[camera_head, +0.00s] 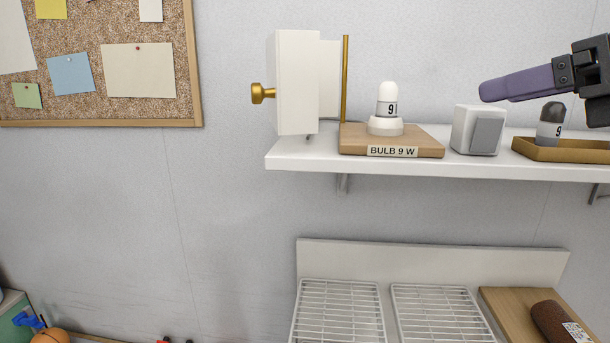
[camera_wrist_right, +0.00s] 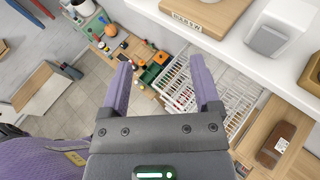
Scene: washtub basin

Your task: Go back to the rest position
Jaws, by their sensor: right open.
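My right gripper (camera_head: 520,85) comes in from the right edge of the head view, in front of the shelf's right end. One purple finger shows clearly there, above the switch block and the tray. In the right wrist view the right gripper (camera_wrist_right: 161,64) has its two purple fingers wide apart with nothing between them. The floor and lower furniture show beyond the fingers. My left gripper is not in either view.
A white shelf (camera_head: 300,160) carries a bulb (camera_head: 388,98) on a labelled wooden base (camera_head: 360,142), a white switch block (camera_head: 478,130), and a grey-topped bulb (camera_head: 550,125) in a tray (camera_head: 560,150). An open white door panel (camera_head: 297,80) stands left. Wire racks (camera_head: 340,310) lie below.

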